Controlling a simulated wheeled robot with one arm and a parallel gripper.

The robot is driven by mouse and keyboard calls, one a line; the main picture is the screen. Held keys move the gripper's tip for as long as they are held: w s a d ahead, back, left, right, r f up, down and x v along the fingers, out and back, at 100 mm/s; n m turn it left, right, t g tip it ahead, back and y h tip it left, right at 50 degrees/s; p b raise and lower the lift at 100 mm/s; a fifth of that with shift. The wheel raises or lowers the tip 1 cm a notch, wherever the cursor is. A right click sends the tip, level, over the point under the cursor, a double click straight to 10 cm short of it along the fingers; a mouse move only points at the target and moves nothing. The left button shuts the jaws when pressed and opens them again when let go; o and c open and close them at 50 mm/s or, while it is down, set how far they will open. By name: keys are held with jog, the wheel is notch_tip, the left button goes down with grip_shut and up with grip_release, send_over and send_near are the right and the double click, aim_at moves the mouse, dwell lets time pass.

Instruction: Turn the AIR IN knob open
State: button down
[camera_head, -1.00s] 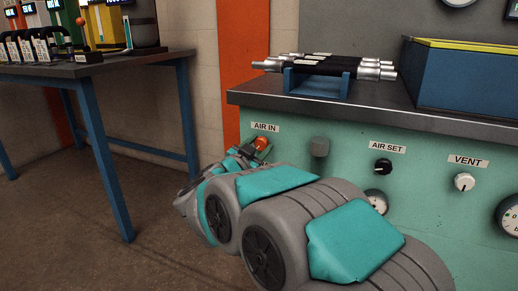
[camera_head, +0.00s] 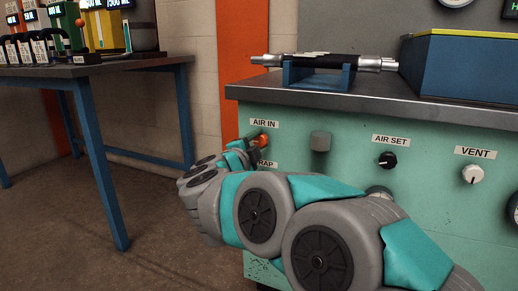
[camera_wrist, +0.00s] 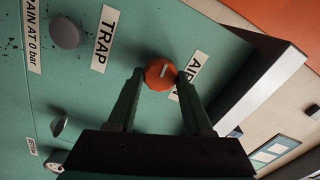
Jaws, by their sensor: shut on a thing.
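The AIR IN knob (camera_wrist: 160,76) is orange with a white pointer line and sits on the green panel below its AIR IN label (camera_head: 265,123). In the head view the knob (camera_head: 262,140) is partly hidden by my gripper (camera_head: 252,146). In the wrist view my gripper (camera_wrist: 159,80) has one dark green finger on each side of the knob and is shut on it. The white line slants on the knob's face in the wrist view.
The TRAP label (camera_wrist: 106,38) and a grey knob (camera_wrist: 66,33) are beside it. The AIR SET knob (camera_head: 387,160) and VENT knob (camera_head: 472,173) are to the right. The bench top (camera_head: 330,98) overhangs the panel. A blue-legged table (camera_head: 100,160) stands left.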

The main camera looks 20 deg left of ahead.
jog(key=shift+m+b, duration=0.3)
jog(key=shift+m, duration=0.2)
jog(key=shift+c, duration=1.5)
grip_release()
jog(key=shift+s, duration=0.1)
jog(key=s, duration=0.7)
jog(key=shift+s+a+p, duration=0.3)
jog(key=shift+p, duration=0.15)
